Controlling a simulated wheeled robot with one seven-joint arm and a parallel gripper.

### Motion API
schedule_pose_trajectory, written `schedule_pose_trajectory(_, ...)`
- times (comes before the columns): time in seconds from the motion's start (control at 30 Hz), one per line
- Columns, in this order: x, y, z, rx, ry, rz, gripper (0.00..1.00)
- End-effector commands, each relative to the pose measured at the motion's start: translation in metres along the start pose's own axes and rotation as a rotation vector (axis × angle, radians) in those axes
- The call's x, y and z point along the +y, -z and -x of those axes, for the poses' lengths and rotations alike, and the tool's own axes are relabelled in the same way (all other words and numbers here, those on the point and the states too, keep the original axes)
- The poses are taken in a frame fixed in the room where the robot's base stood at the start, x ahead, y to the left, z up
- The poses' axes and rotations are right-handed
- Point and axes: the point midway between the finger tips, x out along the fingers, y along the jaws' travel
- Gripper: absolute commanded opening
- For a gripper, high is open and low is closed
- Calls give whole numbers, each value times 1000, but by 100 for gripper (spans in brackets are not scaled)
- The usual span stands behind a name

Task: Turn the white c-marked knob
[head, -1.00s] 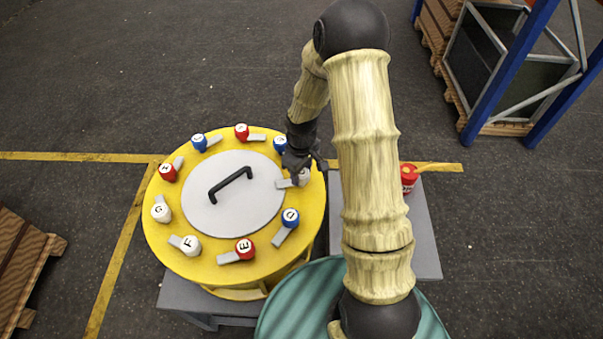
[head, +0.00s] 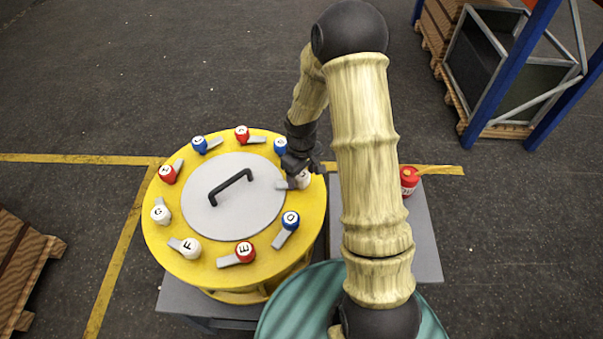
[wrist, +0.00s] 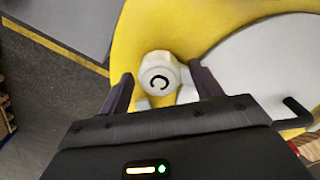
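The white knob marked C (wrist: 160,75) stands on the yellow rim of the round drum, between the two fingers of my gripper (wrist: 161,82) in the wrist view. The fingers are open, with a visible gap on each side of the knob. In the head view the white knob (head: 304,180) is at the right side of the drum, partly hidden by my gripper (head: 306,166), which is just above and behind it. The knob's grey lever points left, toward the drum's centre.
The yellow drum (head: 165,244) carries several red, blue and white lettered knobs around a grey lid (head: 215,215) with a black handle (head: 231,185). A blue knob (head: 280,146) is close to my gripper. A red button (head: 408,180) sits on the grey table at right.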

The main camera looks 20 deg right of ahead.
Motion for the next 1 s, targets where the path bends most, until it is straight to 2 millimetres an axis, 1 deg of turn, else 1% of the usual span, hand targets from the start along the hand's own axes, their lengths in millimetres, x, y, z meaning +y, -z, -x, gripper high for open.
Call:
schedule_pose_trajectory(0.17, 0, 0, 1, -1, 0, 0, 64)
schedule_pose_trajectory(0.27, 0, 0, 6, -1, 0, 0, 64)
schedule_pose_trajectory(0.37, 1, 0, 17, 1, -2, 0, 64)
schedule_pose_trajectory(0.57, 1, 0, 50, 3, -3, -1, 64)
schedule_pose_trajectory(1.0, 1, 1, 136, 4, -3, 1, 64)
